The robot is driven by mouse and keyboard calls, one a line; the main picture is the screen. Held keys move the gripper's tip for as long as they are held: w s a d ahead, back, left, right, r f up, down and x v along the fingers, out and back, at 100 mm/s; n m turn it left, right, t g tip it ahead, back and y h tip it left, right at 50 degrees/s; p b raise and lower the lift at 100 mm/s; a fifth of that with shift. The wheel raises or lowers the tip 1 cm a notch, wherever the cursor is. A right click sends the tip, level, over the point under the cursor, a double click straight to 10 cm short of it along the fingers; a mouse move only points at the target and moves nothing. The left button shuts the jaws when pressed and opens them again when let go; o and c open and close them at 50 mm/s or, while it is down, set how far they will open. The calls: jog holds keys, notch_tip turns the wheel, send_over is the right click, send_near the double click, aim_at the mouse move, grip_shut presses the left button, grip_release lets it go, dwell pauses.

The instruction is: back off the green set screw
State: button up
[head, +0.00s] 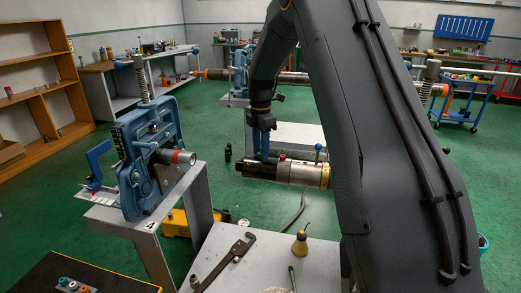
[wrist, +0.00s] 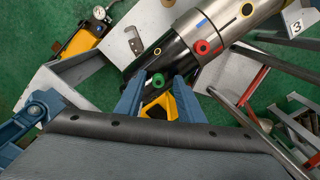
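The green set screw (wrist: 158,80) sits on the black section of a cylindrical fitting (wrist: 180,42) in the wrist view. My gripper (wrist: 159,82) is open, its two blue fingers on either side of the green screw with gaps visible. I cannot tell how far above the screw the fingertips are. In the head view my gripper (head: 263,158) points down at the fitting's black end (head: 256,169). The green screw is hidden there.
A blue vise (head: 150,150) holding a red-banded pipe (head: 178,157) stands left. A blue-topped pin (head: 318,150) rises from the fitting's right part. A wrench (head: 225,262) and a funnel-shaped oiler (head: 300,243) rest on the grey bench (head: 262,268) in front.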

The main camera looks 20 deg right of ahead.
jog(key=shift+w+r, duration=0.1)
jog(key=shift+r, duration=0.25)
jog(key=shift+r+b, duration=1.15)
jog(key=shift+r, duration=2.45)
jog(key=s+a+f+m, duration=0.2)
jog(key=s+m, duration=0.4)
jog(key=s, duration=0.4)
jog(key=s+a+f+m, duration=0.2)
jog(key=s+f+m, duration=0.3)
jog(key=s, duration=0.6)
jog(key=s+a+f+m+t, duration=0.1)
jog(key=s+a+f+m, duration=0.1)
jog(key=s+m, duration=0.7)
jog(key=shift+s+a+f, duration=0.25)
jog(key=shift+s+f, duration=0.65)
jog(key=shift+s, duration=0.25)
